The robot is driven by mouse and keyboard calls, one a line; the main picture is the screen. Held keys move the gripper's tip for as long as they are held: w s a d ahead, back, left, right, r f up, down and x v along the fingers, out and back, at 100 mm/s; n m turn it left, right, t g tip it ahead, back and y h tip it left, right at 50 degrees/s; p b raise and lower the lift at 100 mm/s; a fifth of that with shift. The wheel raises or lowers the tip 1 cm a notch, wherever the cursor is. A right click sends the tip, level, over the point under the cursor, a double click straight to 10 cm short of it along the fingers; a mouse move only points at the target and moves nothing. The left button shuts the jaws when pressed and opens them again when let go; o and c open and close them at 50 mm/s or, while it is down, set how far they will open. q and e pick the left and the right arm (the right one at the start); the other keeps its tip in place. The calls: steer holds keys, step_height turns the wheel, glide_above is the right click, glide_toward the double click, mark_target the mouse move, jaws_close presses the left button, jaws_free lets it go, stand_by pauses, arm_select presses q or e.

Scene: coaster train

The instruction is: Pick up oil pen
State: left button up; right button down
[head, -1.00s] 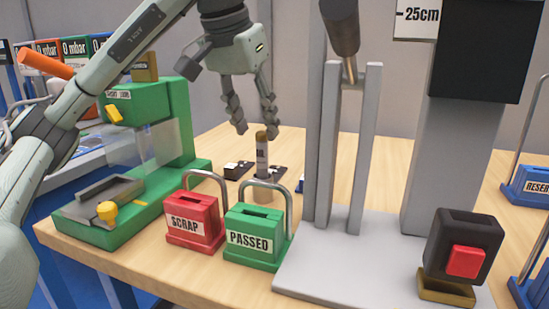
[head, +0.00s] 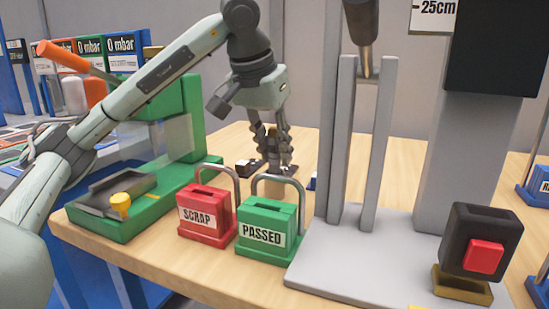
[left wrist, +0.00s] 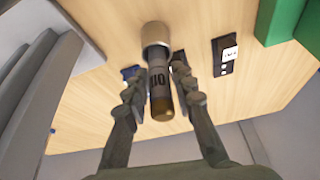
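In the left wrist view the pen (left wrist: 160,85) lies between the two fingers of my left gripper (left wrist: 158,72). The fingers flank it with narrow gaps on both sides, so the gripper looks open around it. In the head view my left gripper (head: 272,150) points down over the pen, behind the green PASSED box, and its fingers partly hide the pen. My right gripper is not in view.
The red SCRAP box (head: 205,213) and green PASSED box (head: 266,232) with tall loop handles stand in front. A green press (head: 175,110) is at left, a grey post stand (head: 345,262) at right. Small black pieces (left wrist: 225,55) lie near the pen.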

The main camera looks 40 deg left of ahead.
mark_target(275, 129)
arm_select(q)
jaws_close()
